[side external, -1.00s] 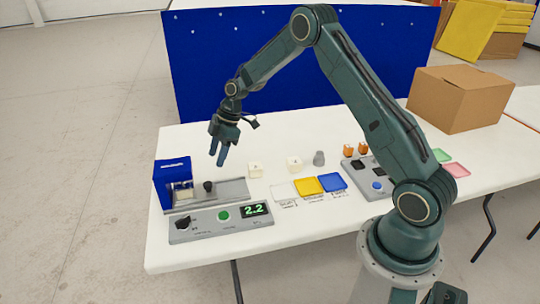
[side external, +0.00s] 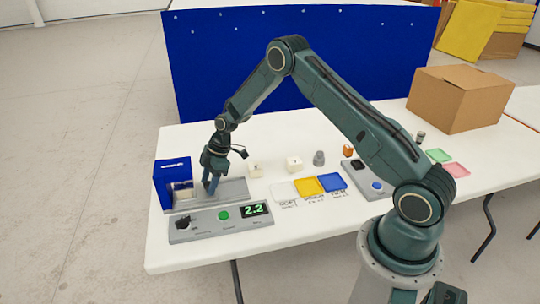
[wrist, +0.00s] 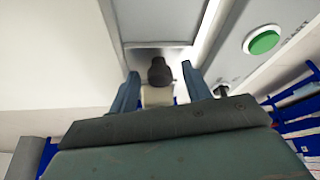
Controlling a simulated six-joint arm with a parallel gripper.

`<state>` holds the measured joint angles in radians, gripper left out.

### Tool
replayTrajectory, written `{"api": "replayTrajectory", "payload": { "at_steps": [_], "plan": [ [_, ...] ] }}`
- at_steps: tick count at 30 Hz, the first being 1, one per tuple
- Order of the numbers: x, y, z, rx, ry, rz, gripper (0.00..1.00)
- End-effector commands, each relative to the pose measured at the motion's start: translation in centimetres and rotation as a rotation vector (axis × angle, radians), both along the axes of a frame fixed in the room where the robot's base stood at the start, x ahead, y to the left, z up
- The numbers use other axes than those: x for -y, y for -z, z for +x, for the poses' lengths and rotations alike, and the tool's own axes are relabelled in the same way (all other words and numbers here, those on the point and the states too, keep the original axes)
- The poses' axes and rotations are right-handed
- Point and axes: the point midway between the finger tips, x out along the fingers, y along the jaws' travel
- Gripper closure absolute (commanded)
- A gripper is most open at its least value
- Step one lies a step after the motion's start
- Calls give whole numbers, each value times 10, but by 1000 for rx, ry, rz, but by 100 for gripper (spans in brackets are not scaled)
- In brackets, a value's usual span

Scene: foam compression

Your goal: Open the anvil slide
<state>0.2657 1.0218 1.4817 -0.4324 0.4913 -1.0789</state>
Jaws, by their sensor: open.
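The anvil slide (side external: 235,191) is a grey metal track on the left of the table, running right from the blue press housing (side external: 171,184). Its black knob (wrist: 160,71) shows in the wrist view between my fingers, with a cream block (wrist: 157,96) close by. In the side view the cream block (side external: 183,194) sits at the housing's mouth, and my fingers hide the knob. My gripper (side external: 211,188) is open and points down, its fingers low around the knob. In the wrist view my gripper (wrist: 161,78) has one finger on each side of the knob, with gaps visible.
In front of the slide is a control box with a black dial (side external: 184,222), green button (side external: 223,215) and display (side external: 254,210) reading 2.2. To the right are pale cubes (side external: 294,164), a grey weight (side external: 319,158), yellow (side external: 308,186) and blue trays (side external: 331,181).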

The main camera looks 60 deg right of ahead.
Motion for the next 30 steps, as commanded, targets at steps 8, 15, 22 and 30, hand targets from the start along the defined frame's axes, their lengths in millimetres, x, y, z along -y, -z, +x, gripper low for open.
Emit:
{"api": "replayTrajectory", "payload": {
  "at_steps": [8, 15, 22, 30],
  "plan": [
    [0, 0, 0, 0, 0, 0, 75],
    [0, 0, 0, 0, 0, 0, 100],
    [12, 0, -11, -3, 3, 0, 100],
    [51, 0, -49, -3, 7, 1, 100]
  ]
}}
